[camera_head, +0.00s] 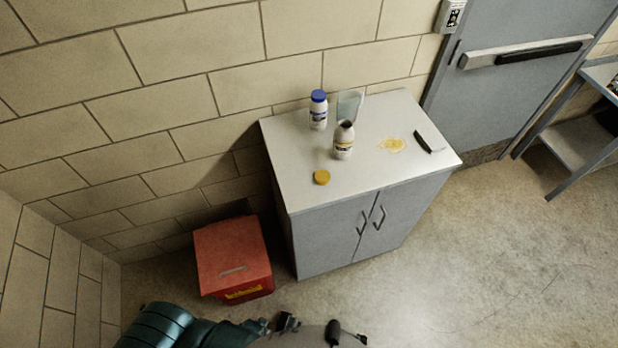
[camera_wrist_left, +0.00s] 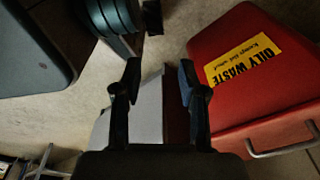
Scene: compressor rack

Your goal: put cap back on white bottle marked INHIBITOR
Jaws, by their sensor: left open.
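An uncapped white bottle (camera_head: 343,148) with a dark open mouth stands upright on the cabinet top. Its label is too small to read. A yellow cap (camera_head: 321,177) lies apart from it, near the cabinet's front left edge. A second white bottle (camera_head: 318,116) with a blue cap stands behind it, to the left. My left gripper (camera_head: 312,328) is low at the bottom of the head view, in front of the cabinet and well away from cap and bottles. In the wrist view its fingers (camera_wrist_left: 160,73) are apart with nothing between them. My right gripper is not in view.
The grey cabinet (camera_head: 345,215) stands against the block wall. Its top also holds a pale translucent container (camera_head: 350,105), a yellow spill (camera_head: 391,145) and a dark slim object (camera_head: 424,143). A red oily-waste bin (camera_head: 233,255) stands left of it.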

